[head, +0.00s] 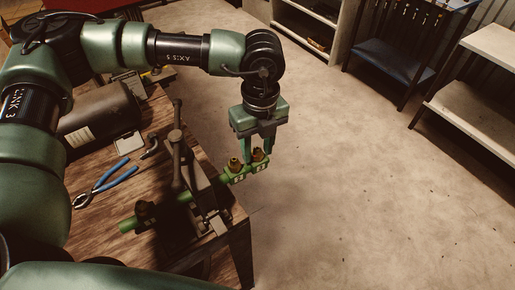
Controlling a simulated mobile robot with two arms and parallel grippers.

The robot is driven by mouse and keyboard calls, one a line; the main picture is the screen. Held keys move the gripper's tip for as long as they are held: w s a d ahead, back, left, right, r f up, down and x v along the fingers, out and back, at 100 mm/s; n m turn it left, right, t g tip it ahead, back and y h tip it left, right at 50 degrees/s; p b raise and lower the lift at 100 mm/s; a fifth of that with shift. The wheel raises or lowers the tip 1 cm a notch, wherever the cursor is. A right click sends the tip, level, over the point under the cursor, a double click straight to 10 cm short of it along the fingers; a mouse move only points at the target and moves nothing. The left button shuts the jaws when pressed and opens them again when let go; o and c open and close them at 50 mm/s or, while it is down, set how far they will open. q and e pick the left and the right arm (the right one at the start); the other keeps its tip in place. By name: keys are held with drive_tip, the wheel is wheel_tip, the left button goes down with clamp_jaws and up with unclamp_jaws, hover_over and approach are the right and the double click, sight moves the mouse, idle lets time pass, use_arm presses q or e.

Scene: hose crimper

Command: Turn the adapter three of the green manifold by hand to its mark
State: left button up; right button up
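The green manifold (183,198) is a bar held in a dark clamp or vise (178,160) at the edge of the wooden workbench, its right end sticking out past the edge. It carries dark brass adapters: one near the left end (145,209), one towards the right end (234,164) and one at the right end (258,155). The vise hides part of the bar. My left gripper (257,155) points down at the right-end adapter, with its fingers on either side of it. I cannot tell whether they touch it. The marks are too small to read. My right gripper is not in view.
On the workbench (95,222) lie blue-handled pliers (108,187), a dark cylinder (97,112) and a small pale box (128,143). Open floor lies to the right of the bench. Shelves (470,105) and a dark blue rack (395,60) stand farther off.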

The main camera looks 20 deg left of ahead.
use_arm(q)
clamp_jaws()
drive_tip(key=n, duration=0.7)
unclamp_jaws()
drive_tip(key=shift+d+r+p, duration=0.1)
drive_tip(key=shift+r+p, duration=1)
drive_tip(key=shift+r, duration=1.45)
drive_tip(key=shift+w, duration=0.1)
